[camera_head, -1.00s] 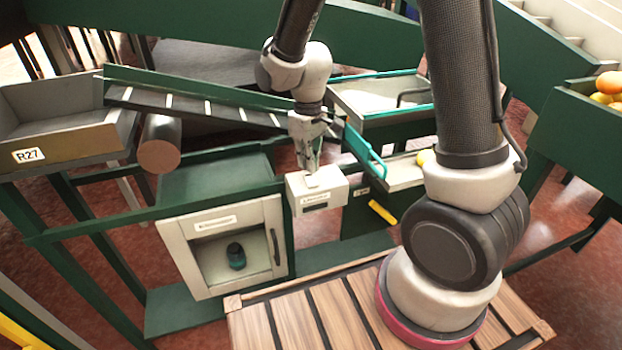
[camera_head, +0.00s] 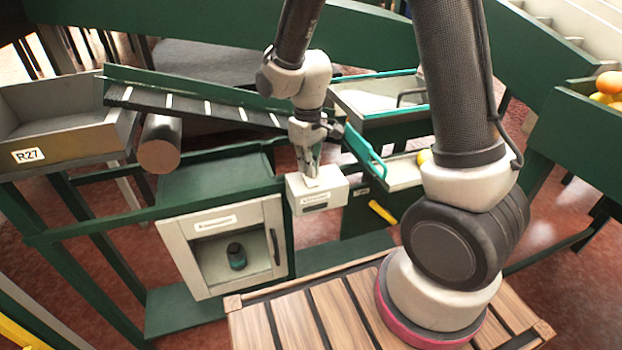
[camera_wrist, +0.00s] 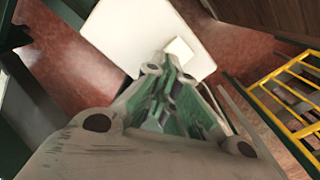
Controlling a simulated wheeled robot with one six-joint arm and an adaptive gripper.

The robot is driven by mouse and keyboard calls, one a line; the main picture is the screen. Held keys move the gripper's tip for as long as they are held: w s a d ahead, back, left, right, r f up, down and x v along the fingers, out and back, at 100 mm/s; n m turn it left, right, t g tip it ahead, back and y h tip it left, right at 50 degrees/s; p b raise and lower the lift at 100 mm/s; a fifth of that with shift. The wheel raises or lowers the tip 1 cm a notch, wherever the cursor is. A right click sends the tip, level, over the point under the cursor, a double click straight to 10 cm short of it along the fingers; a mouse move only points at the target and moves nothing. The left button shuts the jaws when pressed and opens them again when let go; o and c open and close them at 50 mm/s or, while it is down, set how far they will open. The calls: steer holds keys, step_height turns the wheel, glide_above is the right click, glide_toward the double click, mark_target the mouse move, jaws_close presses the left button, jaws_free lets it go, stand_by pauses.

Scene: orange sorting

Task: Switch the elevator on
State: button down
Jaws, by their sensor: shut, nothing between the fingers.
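A small white box (camera_head: 320,201) with a label and a dark slot on its front is fixed to the green frame near the middle of the head view. A small pale raised piece sits on its top, beside my fingertips. My gripper (camera_head: 310,174) points down and is shut and empty, with its tips at or just above the box top; I cannot tell whether they touch. In the wrist view the white box top (camera_wrist: 145,35) lies beyond my gripper (camera_wrist: 178,82), and the pale raised piece (camera_wrist: 181,52) shows just past the fingertips.
A white cabinet (camera_head: 180,245) with a window and a dark round object (camera_head: 236,256) inside stands left of the box. A grey bin (camera_head: 60,148) marked R27 is far left. A teal-edged tray (camera_head: 385,108) stands behind right. Oranges (camera_head: 608,84) lie in a green bin at far right.

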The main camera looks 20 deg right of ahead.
steer(key=shift+f, duration=0.3)
steer(key=shift+r, duration=3.5)
steer(key=s+d+r+m+t, duration=0.2)
steer(key=s+d+r+m, duration=0.1)
steer(key=s+d+r, duration=0.4)
steer(key=s+d+r+m+t, duration=0.2)
steer(key=s+d+r, duration=0.6)
steer(key=s, duration=0.4)
steer(key=shift+r+m, duration=0.5)
steer(key=shift+r, duration=0.2)
